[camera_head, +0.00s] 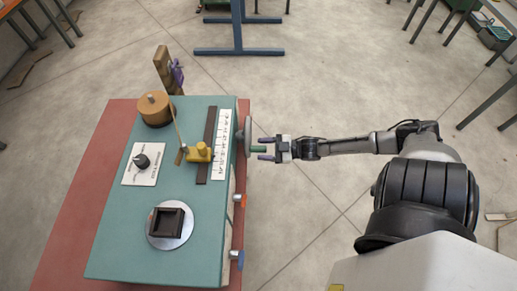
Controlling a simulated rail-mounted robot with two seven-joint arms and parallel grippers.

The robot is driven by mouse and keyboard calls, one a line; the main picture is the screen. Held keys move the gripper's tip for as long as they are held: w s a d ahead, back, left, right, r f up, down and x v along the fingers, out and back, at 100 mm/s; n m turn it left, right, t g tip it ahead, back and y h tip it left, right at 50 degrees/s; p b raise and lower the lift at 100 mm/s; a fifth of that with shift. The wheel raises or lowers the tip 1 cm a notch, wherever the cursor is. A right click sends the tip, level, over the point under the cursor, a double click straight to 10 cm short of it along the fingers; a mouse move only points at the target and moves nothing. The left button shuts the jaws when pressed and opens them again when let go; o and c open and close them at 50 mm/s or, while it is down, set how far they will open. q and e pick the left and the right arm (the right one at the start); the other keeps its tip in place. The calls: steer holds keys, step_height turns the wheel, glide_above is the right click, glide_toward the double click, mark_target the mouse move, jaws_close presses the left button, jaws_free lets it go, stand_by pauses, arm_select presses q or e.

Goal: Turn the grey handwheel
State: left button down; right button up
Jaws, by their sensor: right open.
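The grey handwheel (247,137) is on the right side of the teal winder box (130,225), seen nearly edge-on. A short green handle (257,149) sticks out from it to the right. My right gripper (263,149) comes in from the right and is open. The wheel's face is mostly hidden by the angle. My left gripper is not in view.
On the box are a brown spool (155,108), a yellow slider (199,152), a white dial plate (144,164) and a dark square block on a round disc (170,241). An orange knob (240,199) and a blue knob (237,256) stick out below the wheel.

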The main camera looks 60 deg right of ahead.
steer(key=shift+x, duration=1)
steer(key=shift+c, duration=0.5)
jaws_close()
